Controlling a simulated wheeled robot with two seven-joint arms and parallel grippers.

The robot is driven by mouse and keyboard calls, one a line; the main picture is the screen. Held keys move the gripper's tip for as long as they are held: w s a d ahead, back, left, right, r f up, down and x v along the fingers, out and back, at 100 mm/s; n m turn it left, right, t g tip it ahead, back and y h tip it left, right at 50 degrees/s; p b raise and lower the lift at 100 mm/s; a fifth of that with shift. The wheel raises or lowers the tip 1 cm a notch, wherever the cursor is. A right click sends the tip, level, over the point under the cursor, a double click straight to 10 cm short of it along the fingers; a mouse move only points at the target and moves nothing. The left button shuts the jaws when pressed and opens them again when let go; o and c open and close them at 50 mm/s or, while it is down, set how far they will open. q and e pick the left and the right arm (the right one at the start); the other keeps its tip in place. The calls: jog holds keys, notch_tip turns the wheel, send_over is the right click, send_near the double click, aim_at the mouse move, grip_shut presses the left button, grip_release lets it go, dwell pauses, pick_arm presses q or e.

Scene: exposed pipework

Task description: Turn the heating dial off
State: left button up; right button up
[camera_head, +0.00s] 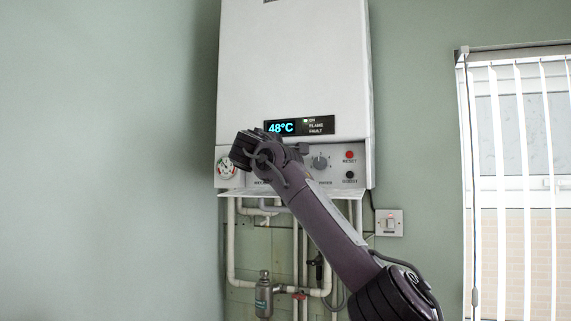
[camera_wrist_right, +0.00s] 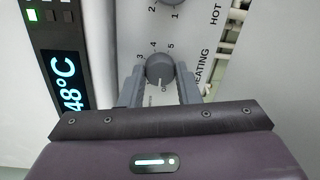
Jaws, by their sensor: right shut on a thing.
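The heating dial (camera_wrist_right: 160,68) is a round grey knob on the boiler's white front panel, with the numbers 3, 4 and 5 and the word HEATING beside it in the right wrist view. My right gripper (camera_wrist_right: 160,78) is shut on this dial, one grey finger on each side. A pale mark shows on the dial's side toward my palm, but its exact setting is hard to read. In the head view my right arm and wrist hide the heating dial. My left gripper is not in view.
The white boiler (camera_head: 295,70) hangs on the green wall, its display (camera_head: 281,127) reading 48°C. A hot-water dial (camera_head: 319,162), red reset button (camera_head: 349,155), black button (camera_head: 349,175) and pressure gauge (camera_head: 227,169) share the panel. Pipes (camera_head: 231,250) run below.

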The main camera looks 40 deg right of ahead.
jog(key=shift+n, duration=2.1)
jog(key=o, duration=1)
jog(key=shift+c, duration=0.2)
jog(key=shift+s+a+f+b, duration=0.15)
jog(key=shift+a+b, duration=0.25)
jog(key=shift+b, duration=0.1)
jog(key=b+v, duration=0.4)
jog(key=v, duration=0.2)
jog(key=shift+a, duration=0.25)
jog(key=shift+s+a, duration=0.15)
jog(key=shift+a, duration=0.1)
